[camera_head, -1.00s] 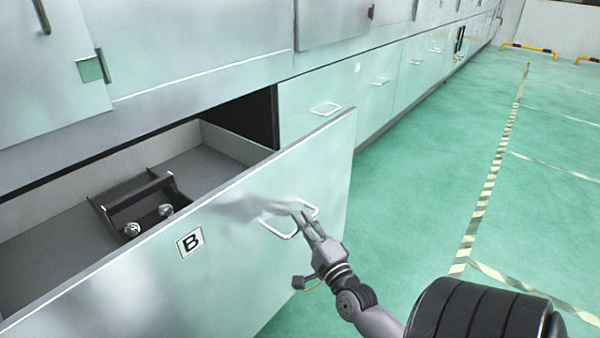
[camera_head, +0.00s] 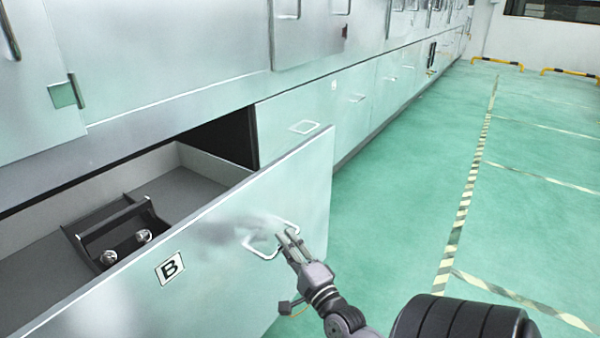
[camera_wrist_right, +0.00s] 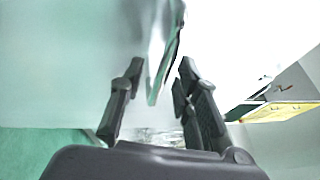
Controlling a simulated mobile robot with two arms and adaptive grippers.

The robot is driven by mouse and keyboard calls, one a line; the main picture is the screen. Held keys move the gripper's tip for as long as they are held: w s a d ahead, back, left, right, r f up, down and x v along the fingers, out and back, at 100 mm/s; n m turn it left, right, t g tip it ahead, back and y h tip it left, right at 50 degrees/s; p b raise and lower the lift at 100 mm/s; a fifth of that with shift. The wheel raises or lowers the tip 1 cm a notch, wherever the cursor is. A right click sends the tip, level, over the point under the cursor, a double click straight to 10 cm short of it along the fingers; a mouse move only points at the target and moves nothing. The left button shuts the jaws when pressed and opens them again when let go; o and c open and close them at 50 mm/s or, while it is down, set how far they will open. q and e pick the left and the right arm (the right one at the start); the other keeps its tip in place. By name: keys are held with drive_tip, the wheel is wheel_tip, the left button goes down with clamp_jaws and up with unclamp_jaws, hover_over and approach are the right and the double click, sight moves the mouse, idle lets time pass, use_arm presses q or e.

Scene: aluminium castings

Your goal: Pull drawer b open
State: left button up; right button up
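Drawer B (camera_head: 215,240) stands pulled well out of the cabinet in the head view, with a "B" label (camera_head: 170,268) on its pale front. Its light wire handle (camera_head: 256,248) sits on the right part of the front. My right gripper (camera_head: 287,236) is at the right end of this handle. In the right wrist view the handle (camera_wrist_right: 157,65) runs between the two fingers (camera_wrist_right: 158,82), which stand apart with a gap on the left side. Contact is hard to tell. My left gripper is not in view.
Inside the drawer a dark holder (camera_head: 120,235) carries two shiny round parts. A closed drawer (camera_head: 300,125) with its own handle is to the right. The green floor (camera_head: 400,200) with striped tape lines is clear on the right.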

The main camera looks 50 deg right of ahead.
drive_tip(key=v, duration=1.1)
drive_tip(key=shift+s, duration=0.1)
